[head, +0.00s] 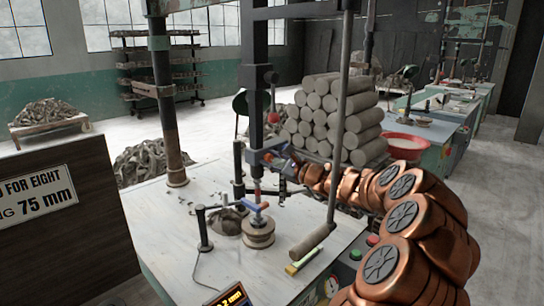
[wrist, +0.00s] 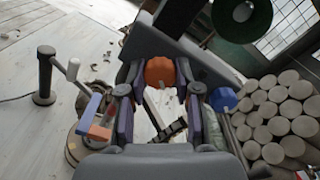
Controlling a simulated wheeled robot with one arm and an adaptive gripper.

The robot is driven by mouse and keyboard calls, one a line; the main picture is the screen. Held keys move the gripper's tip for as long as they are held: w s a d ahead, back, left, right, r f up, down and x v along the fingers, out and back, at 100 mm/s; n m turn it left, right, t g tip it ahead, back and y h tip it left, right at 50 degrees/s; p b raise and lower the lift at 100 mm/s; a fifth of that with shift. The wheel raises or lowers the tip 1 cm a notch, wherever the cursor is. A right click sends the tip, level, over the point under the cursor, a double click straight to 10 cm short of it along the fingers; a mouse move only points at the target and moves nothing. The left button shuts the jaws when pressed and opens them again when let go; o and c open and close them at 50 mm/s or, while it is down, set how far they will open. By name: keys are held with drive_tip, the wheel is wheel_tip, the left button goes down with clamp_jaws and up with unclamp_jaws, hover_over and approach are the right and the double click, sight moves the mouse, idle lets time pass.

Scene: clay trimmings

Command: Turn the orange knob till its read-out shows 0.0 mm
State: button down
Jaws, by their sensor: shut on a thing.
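The orange knob (wrist: 160,72) sits between my gripper's fingertips in the wrist view, on the side of a dark machine part. My gripper (wrist: 161,88) is shut on it, one finger on each side. In the head view my gripper (head: 277,160) reaches from the right to the upright dark column, and the knob is small and mostly covered there. The read-out (head: 233,297) is at the bottom edge of the head view, tilted and cut off; its orange figures seem to end in ".2 mm", with the first digit unclear.
A white worktop (head: 170,220) bears a round clay piece (head: 258,235) under the spindle and a small black stand (head: 204,230). Stacked clay cylinders (head: 340,115) stand close behind my arm. A sign board (head: 40,200) is at left.

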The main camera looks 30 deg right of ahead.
drive_tip(key=m+p, duration=0.1)
drive_tip(key=p, duration=0.1)
drive_tip(key=m+p, duration=0.3)
drive_tip(key=p, duration=0.1)
drive_tip(key=shift+r+m, duration=0.25)
drive_tip(key=shift+m, duration=0.15)
drive_tip(key=m+p, duration=0.2)
drive_tip(key=shift+f+p, duration=0.15)
drive_tip(key=shift+p, duration=0.15)
drive_tip(key=shift+f+m, duration=0.15)
drive_tip(key=shift+m, duration=0.25)
drive_tip(key=c, duration=0.8)
unclamp_jaws()
drive_tip(key=shift+s, duration=0.15)
drive_tip(key=v, duration=1.1)
drive_tip(key=shift+s, duration=0.35)
drive_tip(key=shift+s+d, duration=0.1)
drive_tip(key=shift+d, duration=0.1)
